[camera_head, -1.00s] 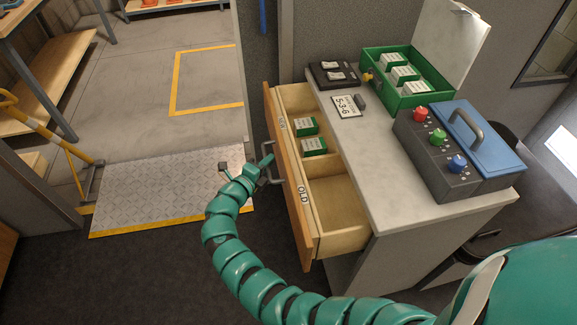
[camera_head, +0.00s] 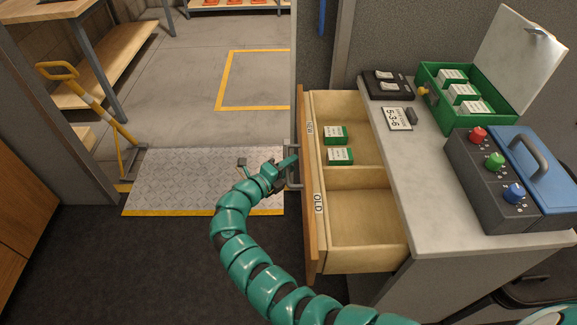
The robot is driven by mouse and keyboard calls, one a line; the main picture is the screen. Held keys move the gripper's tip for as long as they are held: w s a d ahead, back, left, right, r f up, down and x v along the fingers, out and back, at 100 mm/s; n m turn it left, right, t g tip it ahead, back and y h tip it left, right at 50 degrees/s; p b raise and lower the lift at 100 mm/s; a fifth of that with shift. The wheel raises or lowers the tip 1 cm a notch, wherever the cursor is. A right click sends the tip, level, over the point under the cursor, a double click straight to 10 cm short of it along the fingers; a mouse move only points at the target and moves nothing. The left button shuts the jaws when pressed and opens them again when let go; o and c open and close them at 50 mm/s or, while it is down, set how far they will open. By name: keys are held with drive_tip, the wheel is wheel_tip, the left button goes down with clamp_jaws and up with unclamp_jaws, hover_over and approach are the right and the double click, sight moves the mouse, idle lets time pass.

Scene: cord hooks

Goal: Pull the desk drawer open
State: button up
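The desk drawer (camera_head: 362,222) stands well out from the desk, and its inside shows from above. Its wooden front (camera_head: 308,215) faces left and has a "NEW" label and an "OLD" label. A grey bar handle (camera_head: 293,152) is on the front's outer face. My gripper (camera_head: 286,172), on the teal segmented arm, is at the handle, with a teal finger across it. The fingers are small and partly overlap the handle, so I cannot tell whether they are shut on it. Two green-and-white boxes (camera_head: 340,155) lie in the far compartment; the near one is empty.
The desk top (camera_head: 420,185) holds a green box (camera_head: 440,118) with an open lid, a control box with coloured knobs (camera_head: 490,180), a number card (camera_head: 397,118) and a black tray (camera_head: 386,84). Dark floor left of the drawer is clear, beside a metal ramp plate (camera_head: 180,180).

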drive_tip(key=b+v, duration=0.1)
drive_tip(key=v, duration=1.6)
drive_tip(key=shift+s, duration=0.2)
drive_tip(key=shift+r, duration=0.1)
